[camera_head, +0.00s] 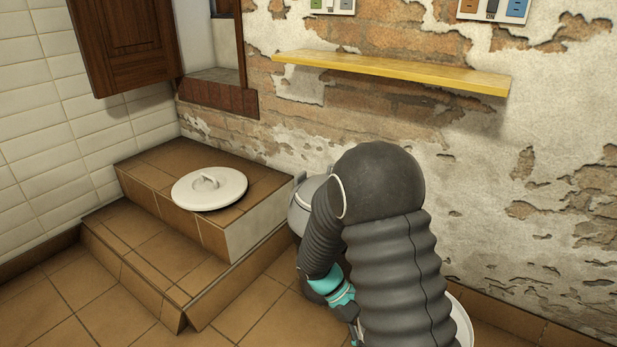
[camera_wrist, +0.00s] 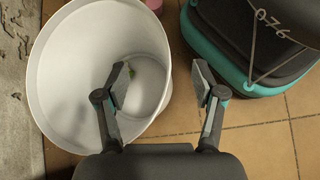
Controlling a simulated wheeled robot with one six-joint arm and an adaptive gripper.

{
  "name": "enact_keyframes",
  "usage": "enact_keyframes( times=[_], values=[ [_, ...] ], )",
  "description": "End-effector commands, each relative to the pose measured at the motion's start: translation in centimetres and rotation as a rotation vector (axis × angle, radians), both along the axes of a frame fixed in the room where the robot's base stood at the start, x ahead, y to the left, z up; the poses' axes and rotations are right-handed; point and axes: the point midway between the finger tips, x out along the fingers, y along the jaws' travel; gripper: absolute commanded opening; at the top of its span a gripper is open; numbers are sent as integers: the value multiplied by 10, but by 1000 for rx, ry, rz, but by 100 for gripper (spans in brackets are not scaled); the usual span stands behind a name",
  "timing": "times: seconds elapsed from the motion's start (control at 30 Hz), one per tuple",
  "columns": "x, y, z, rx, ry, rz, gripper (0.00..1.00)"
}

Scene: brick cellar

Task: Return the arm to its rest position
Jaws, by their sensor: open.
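My gripper (camera_wrist: 161,78) is open with nothing between its two fingers in the wrist view. It is above a white bucket (camera_wrist: 60,75), with the left finger over the bucket's opening and the right finger past its rim, over the tiled floor. A small green thing (camera_wrist: 133,72) lies at the bottom of the bucket. In the head view my dark ribbed arm bends over and points downward. It hides most of the bucket (camera_head: 462,325), whose rim shows at its right, and most of the gripper.
A white lid (camera_head: 209,188) lies on the tiled step (camera_head: 150,160) at left. A yellow shelf (camera_head: 395,70) juts from the brick wall, above the arm. A brown wooden cabinet (camera_head: 125,45) hangs at upper left. A small pink thing (camera_wrist: 154,5) is beside the bucket.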

Motion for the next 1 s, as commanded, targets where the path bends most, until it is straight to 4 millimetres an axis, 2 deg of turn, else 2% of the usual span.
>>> enact_keyframes(
  times=[0.03,0.5,1.0],
  values=[
    [-4,2,12,38,-49,-40,69],
    [-38,21,100,337,-448,-357,69],
    [-79,20,191,587,-843,-575,69]
  ],
)
